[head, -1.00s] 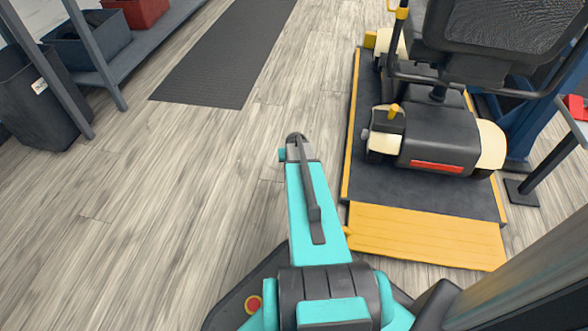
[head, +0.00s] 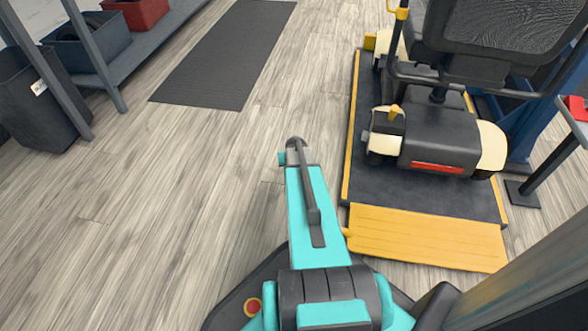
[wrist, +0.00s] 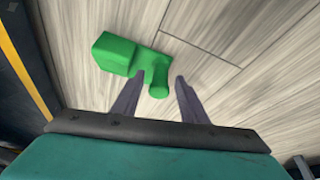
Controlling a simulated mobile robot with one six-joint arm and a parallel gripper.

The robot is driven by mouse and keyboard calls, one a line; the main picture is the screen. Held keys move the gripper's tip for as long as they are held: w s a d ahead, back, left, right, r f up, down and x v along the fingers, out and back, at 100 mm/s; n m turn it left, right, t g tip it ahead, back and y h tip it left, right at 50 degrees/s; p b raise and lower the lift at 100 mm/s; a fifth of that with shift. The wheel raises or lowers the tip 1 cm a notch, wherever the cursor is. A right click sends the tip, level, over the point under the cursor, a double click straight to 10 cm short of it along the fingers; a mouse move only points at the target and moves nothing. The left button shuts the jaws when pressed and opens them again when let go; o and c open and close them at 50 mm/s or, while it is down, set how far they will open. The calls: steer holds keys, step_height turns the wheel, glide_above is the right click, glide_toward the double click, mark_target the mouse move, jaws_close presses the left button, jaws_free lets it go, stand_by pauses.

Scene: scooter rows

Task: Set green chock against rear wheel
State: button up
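The green chock (wrist: 118,54) is a block with a rounded handle and shows in the wrist view over the wood floor. My gripper (wrist: 159,76) is open, with the end of the chock's handle between its two dark fingers. The left finger overlaps the handle in the picture; I cannot tell if it touches. In the head view my arm hides the gripper and chock. The scooter (head: 440,135) stands on a dark, yellow-edged platform (head: 420,195). Its rear wheel (head: 374,158) is mostly hidden under a cream fender.
A yellow ramp (head: 425,236) forms the platform's near end. A yellow block (head: 370,41) is by the scooter's farther wheel. A dark mat (head: 224,55) lies on open floor. Shelving with bins (head: 88,42) stands at left, a grey post (head: 555,165) at right.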

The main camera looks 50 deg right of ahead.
steer(key=shift+r, duration=0.1)
steer(key=p+v, duration=0.4)
steer(key=v, duration=0.8)
steer(key=shift+p, duration=0.4)
steer(key=shift+w+r, duration=0.1)
steer(key=shift+r, duration=0.05)
